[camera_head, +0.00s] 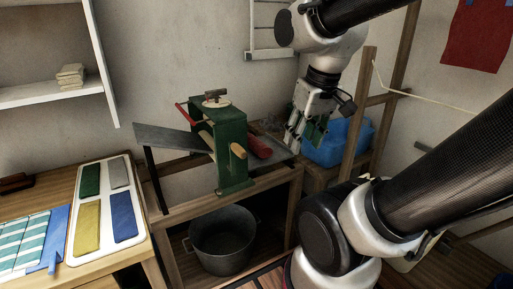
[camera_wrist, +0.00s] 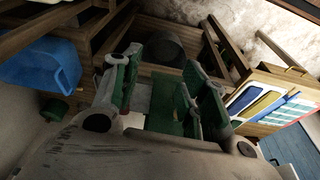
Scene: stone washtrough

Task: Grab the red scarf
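A red bundle (camera_head: 258,146), perhaps rolled cloth, lies on the right side of the green wringer (camera_head: 232,150), partly hidden by its frame. A flat red cloth (camera_head: 478,35) also hangs at the upper right, cut off by the picture edge. I cannot tell for sure which is the scarf. My gripper (camera_head: 303,140) points down just right of the bundle, apart from it. Its green-padded fingers are spread with nothing seen between them.
A blue tub (camera_head: 340,143) stands close right of my gripper, beside a wooden post (camera_head: 357,110). A dark metal pot (camera_head: 222,240) sits below the wringer. A white tray (camera_head: 130,172) with several folded cloths lies on the left table. A cord runs at the right.

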